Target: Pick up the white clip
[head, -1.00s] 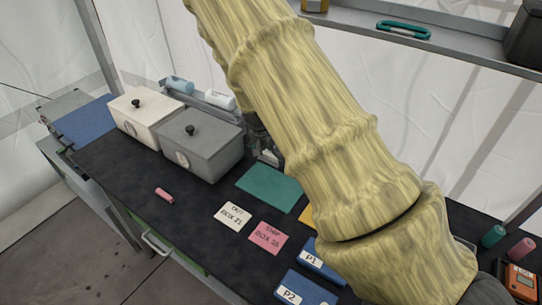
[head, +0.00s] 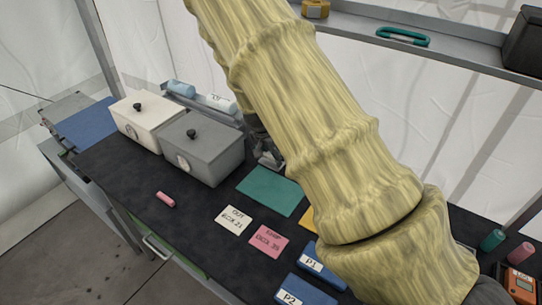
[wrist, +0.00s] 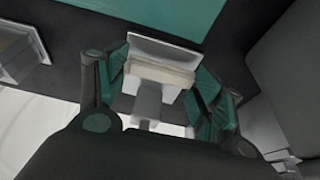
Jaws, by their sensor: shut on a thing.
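The white clip (wrist: 160,74) is between the teal finger pads of my gripper (wrist: 158,82) in the wrist view. The pads are against its left and right sides, and it shows a pale block with a grey tab. In the head view my gripper (head: 268,157) is just right of the grey lidded box, near the back of the dark bench. My arm hides much of it there, and I cannot make out the clip clearly. I cannot tell whether the clip touches the bench.
A grey box (head: 212,158) and a white box (head: 150,126) stand left of my gripper. A green mat (head: 268,190) lies in front, with white (head: 233,219) and pink cards (head: 268,241) nearer. A pink cylinder (head: 165,199) lies at left. A shelf (head: 450,55) runs above right.

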